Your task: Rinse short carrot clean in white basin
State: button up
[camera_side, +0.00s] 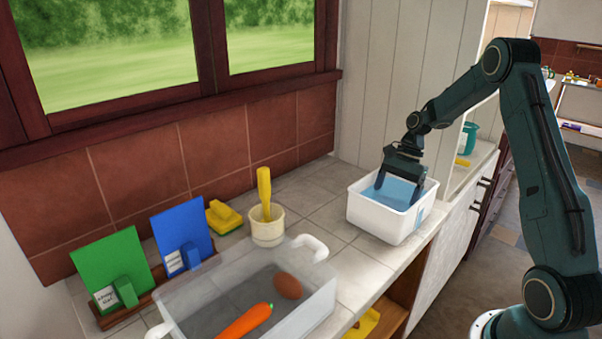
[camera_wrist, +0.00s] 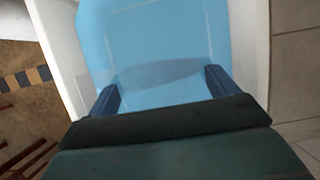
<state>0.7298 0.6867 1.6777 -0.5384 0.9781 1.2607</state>
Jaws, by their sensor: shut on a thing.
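The white basin (camera_side: 385,222) stands on the counter at the right and holds blue water (camera_side: 400,191). My gripper (camera_side: 397,184) reaches down into the basin, its fingertips at or below the water. In the wrist view my gripper (camera_wrist: 161,84) has its two blue fingers apart, shut on a dim grey-blue shape (camera_wrist: 160,73) under the water. Its colour and kind cannot be told, so I cannot confirm it as the short carrot. An orange carrot (camera_side: 244,323) lies in the clear bin (camera_side: 196,298) at the front.
A brown potato (camera_side: 288,285) shares the clear bin. A green board (camera_side: 112,268) and a blue board (camera_side: 183,232) stand in a wooden rack behind it. A yellow sponge (camera_side: 223,216) and a cream pot (camera_side: 267,230) with a yellow-handled tool stand near the wall. Counter between bin and basin is clear.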

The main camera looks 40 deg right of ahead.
notch_tip(320, 180, up, 11)
jog(key=shift+r, duration=0.2)
dwell(1.5)
dwell(1.3)
